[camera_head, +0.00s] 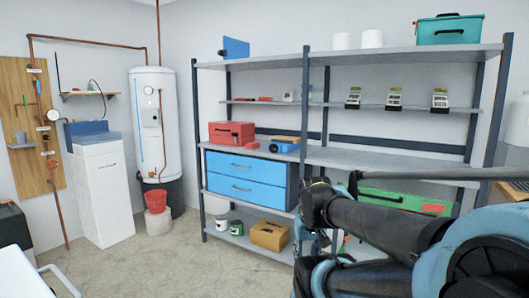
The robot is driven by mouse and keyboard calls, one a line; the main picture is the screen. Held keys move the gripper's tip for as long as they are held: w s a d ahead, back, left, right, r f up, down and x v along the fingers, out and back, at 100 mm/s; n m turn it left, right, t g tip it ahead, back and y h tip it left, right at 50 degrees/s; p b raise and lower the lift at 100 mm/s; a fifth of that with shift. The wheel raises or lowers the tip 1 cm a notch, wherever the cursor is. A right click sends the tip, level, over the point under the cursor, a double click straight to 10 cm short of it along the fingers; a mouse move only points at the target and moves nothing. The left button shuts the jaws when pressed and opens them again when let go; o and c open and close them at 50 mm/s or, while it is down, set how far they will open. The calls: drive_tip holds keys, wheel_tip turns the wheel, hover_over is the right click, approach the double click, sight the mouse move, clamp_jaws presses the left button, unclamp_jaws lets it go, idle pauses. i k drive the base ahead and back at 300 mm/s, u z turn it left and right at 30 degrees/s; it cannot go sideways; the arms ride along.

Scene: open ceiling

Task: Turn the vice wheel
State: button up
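I cannot make out a vice or a vice wheel in the head view. My own arm fills the lower right, with black links and blue joints, and it hides part of the shelving behind it. I cannot make out my gripper or its fingers.
A metal shelf unit (376,158) stands along the back wall, holding a blue drawer chest (245,178), a red toolbox (231,133) and a green case (408,201). A white water tank (153,120) and a white cabinet (103,198) stand left. The concrete floor (165,262) is clear at centre left.

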sight(273, 148)
drive_tip(key=u, duration=0.05)
drive_tip(key=i, duration=1)
drive_tip(key=z, duration=0.05)
